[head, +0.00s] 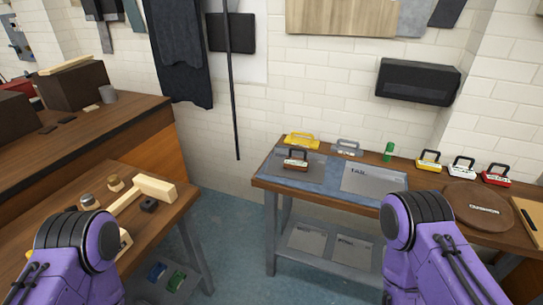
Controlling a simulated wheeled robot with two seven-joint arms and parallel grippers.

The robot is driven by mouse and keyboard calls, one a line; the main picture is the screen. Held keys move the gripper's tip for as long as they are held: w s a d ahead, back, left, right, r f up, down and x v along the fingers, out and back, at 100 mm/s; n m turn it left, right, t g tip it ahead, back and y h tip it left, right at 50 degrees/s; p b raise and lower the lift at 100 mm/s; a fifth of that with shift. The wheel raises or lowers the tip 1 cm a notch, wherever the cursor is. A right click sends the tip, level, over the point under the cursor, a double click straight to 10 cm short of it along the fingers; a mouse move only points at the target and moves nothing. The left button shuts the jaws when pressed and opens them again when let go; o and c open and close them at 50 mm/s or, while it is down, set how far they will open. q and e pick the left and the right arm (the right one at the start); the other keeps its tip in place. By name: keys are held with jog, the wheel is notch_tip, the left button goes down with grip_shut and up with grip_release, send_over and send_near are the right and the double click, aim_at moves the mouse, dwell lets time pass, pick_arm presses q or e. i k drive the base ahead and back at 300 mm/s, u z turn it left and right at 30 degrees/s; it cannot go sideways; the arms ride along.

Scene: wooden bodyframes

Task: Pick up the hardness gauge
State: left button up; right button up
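I cannot tell which object is the hardness gauge. On the right bench (340,200) stand several small handled pieces: a yellow one (302,141), a grey one (347,147) and a dark red-brown one (296,162) on a blue-grey mat (330,192). Farther right are a yellow one (428,161), a white one (462,167) and a red one (496,175). A small green cylinder (388,151) stands between the groups. Purple links of both my arms show at the bottom left and right. Neither gripper is in view.
A grey sheet (372,181) lies on the right bench, left of a round brown board (478,206). Open floor (228,225) separates the benches. A black box (416,82) hangs on the wall.

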aim_at(297, 164)
jog(key=z, duration=0.2)
jog(key=i, duration=0.6)
jog(key=z, duration=0.5)
